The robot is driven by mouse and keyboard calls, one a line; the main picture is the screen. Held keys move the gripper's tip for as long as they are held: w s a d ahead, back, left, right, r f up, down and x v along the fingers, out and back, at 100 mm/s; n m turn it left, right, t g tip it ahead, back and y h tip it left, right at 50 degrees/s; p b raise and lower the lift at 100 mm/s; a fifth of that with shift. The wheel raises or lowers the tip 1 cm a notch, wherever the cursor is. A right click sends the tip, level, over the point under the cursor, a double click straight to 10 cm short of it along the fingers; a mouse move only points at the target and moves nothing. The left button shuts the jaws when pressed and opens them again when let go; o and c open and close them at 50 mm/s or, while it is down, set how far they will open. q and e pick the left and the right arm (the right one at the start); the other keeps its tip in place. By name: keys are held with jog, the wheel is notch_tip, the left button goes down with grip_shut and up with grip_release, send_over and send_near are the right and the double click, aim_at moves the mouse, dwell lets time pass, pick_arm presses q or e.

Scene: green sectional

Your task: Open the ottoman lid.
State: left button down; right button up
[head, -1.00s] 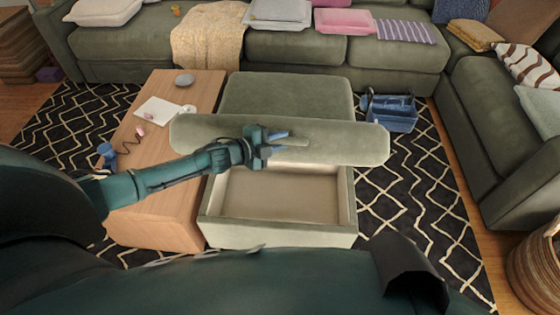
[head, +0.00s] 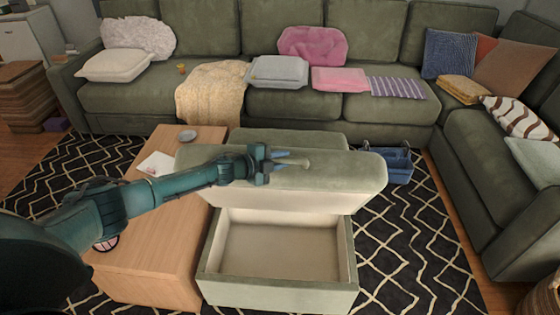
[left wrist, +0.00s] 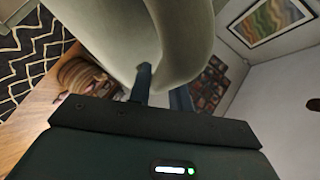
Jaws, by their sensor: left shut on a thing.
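The green ottoman's lid (head: 345,172) is raised over the box in the head view, with its pale lower face toward me. Below it the ottoman box (head: 278,294) is open at the front, and its beige inside looks empty. My left gripper (head: 297,161) comes in from the left and is shut on the lid at a small tab-like spot near its middle. In the left wrist view the pale lid (left wrist: 120,35) fills the upper middle, with my fingers (left wrist: 163,92) against its edge. The exact grip is partly hidden. My right gripper is not in view.
A wooden coffee table (head: 150,262) stands close along the ottoman's left side, under my left arm. A blue basket (head: 398,168) is on the patterned rug (head: 415,235) behind right. The green sectional (head: 430,112) wraps the back and right. Rug to the right is open.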

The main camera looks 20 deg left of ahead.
pick_arm(q)
jog(key=c, duration=1.3)
grip_release()
jog(key=v, duration=1.3)
jog(key=s+d+f+n, duration=0.4)
jog(key=s+d, duration=0.2)
jog(key=d, duration=0.2)
jog(key=s+d+f+n, duration=0.4)
jog(key=s+d, duration=0.2)
jog(key=d, duration=0.2)
jog(key=s+f+n+g+y, duration=0.1)
jog(key=s+f+n+y, duration=0.2)
jog(key=s+n, duration=0.6)
jog(key=s+a+y, duration=0.1)
jog(key=s, duration=0.3)
jog(key=shift+s+f+n+g, duration=0.15)
jog(key=shift+f+n+g, duration=0.15)
jog(key=shift+f, duration=0.05)
